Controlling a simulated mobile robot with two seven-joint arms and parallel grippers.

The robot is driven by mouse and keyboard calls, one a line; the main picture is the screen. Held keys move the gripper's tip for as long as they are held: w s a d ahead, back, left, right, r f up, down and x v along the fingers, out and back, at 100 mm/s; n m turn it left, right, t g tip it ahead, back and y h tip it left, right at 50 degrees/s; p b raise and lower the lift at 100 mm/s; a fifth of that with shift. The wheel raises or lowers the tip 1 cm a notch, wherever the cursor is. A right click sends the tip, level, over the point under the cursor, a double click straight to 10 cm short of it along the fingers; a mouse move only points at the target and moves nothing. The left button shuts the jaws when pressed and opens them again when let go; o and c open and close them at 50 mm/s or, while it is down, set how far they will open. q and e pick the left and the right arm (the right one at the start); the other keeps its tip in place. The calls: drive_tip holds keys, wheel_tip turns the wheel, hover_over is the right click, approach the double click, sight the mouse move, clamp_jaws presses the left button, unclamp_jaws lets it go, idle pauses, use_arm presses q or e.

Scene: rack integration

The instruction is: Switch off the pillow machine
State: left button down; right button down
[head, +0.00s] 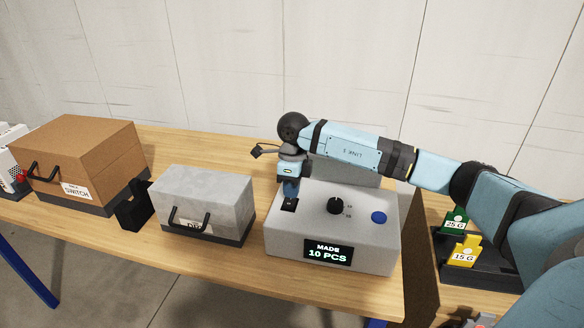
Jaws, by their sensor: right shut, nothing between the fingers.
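The pillow machine (290,236) is a light grey box at the right part of the wooden table. Its front display (327,253) reads "MADE 10 PCS". Its top carries a black knob (335,206), a blue button (379,217) and a black switch (289,205) at the left. My right gripper (290,197) is shut and empty, pointing down at the black switch. Its tips are at or just above the switch, and I cannot tell whether they touch. The gripper partly hides the switch. My left gripper is not in view.
A grey box (203,190) with a black handle stands left of the machine. A brown box (85,150) labelled "SWITCH" is farther left. A black holder (134,208) stands between them. Green (453,222) and yellow (463,252) weights sit at the right. Bare table (340,290) lies in front.

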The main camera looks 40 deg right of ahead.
sight(291, 205)
drive_tip(key=shift+s+a+f, duration=0.1)
drive_tip(key=shift+a+f, duration=0.05)
drive_tip(key=shift+f, duration=1)
drive_tip(key=shift+s+a+f+t+h+b, duration=0.1)
drive_tip(key=shift+f+t+h+b, duration=0.25)
drive_tip(key=shift+f+b, duration=0.35)
drive_tip(key=shift+s+r, duration=0.1)
drive_tip(key=shift+r, duration=0.2)
drive_tip(key=shift+s+a, duration=0.1)
drive_tip(key=shift+f, duration=0.1)
